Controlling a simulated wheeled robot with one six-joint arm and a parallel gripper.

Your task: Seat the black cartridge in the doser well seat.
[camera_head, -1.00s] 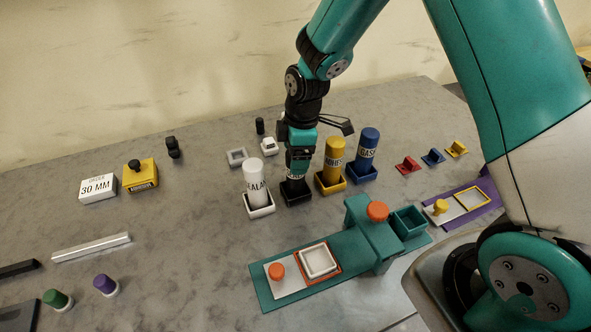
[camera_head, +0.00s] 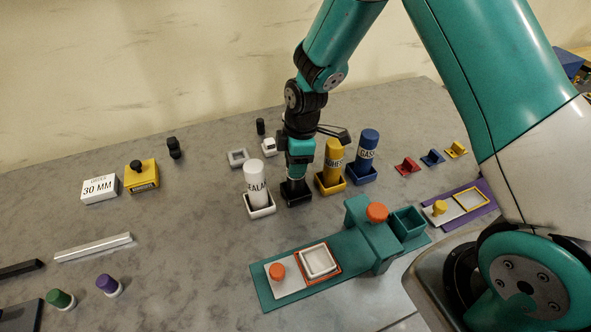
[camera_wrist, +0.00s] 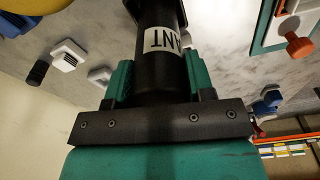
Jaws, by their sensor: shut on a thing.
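The black cartridge (camera_wrist: 162,60), with a white label ending in "ANT", is between the teal fingers of my gripper (camera_wrist: 160,80) in the wrist view. In the head view my gripper (camera_head: 297,172) is shut on it, directly above the black square holder (camera_head: 295,194). The fingers hide most of the cartridge there, and I cannot tell whether its foot is inside the holder. The teal doser fixture (camera_head: 345,245) stands front right, with an orange knob (camera_head: 377,212) on its block. An open square teal well (camera_head: 408,222) at its right end looks empty.
A white cartridge (camera_head: 256,182) stands close left of my gripper. Yellow (camera_head: 333,160) and blue (camera_head: 368,150) cartridges stand close right in their holders. A framed white square pad (camera_head: 318,261) lies on the fixture's left part. The table's left middle is mostly clear.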

